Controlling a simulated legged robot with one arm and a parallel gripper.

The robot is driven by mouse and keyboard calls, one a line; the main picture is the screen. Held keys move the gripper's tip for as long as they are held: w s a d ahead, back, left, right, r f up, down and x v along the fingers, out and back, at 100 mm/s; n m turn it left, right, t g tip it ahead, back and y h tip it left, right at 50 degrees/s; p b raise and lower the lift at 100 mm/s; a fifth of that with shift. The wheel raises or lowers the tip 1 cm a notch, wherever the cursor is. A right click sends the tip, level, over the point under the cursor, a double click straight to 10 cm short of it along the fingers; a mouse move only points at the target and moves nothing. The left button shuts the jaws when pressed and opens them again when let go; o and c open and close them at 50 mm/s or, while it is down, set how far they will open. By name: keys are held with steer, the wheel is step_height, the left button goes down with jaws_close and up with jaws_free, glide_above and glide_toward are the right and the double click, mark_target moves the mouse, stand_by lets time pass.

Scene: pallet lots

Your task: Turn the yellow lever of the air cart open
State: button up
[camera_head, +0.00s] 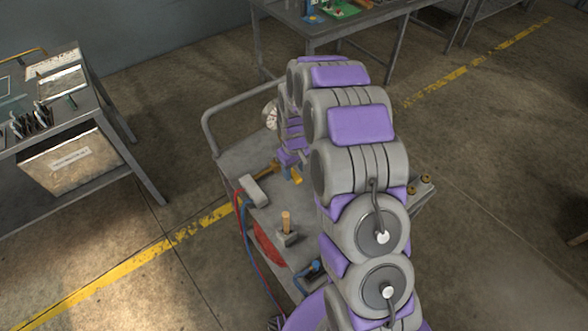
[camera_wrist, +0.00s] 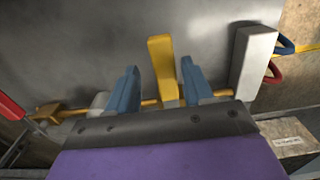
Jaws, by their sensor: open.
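The air cart (camera_head: 232,160) is a grey flat cart with a bent tube handle, partly hidden behind my arm in the head view. In the wrist view the yellow lever (camera_wrist: 160,58) stands up from a yellow pipe (camera_wrist: 75,109). My gripper (camera_wrist: 159,66) is open, with one blue finger on each side of the lever. Gaps show between the lever and both fingers, so it does not look gripped. In the head view my gripper (camera_head: 292,176) is small above the cart deck, and the lever cannot be told apart there.
A pale grey block (camera_wrist: 254,62) with red and blue hoses stands right of the lever; it also shows in the head view (camera_head: 254,190). A wooden-handled tool (camera_head: 286,232) and red disc (camera_head: 268,245) are on the cart. Tables (camera_head: 330,28) stand behind and left.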

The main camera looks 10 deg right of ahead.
steer(key=shift+a, duration=0.4)
steer(key=shift+c, duration=0.6)
steer(key=shift+a, duration=0.2)
steer(key=shift+c, duration=1.4)
steer(key=shift+d, duration=0.3)
steer(key=c, duration=0.4)
jaws_close()
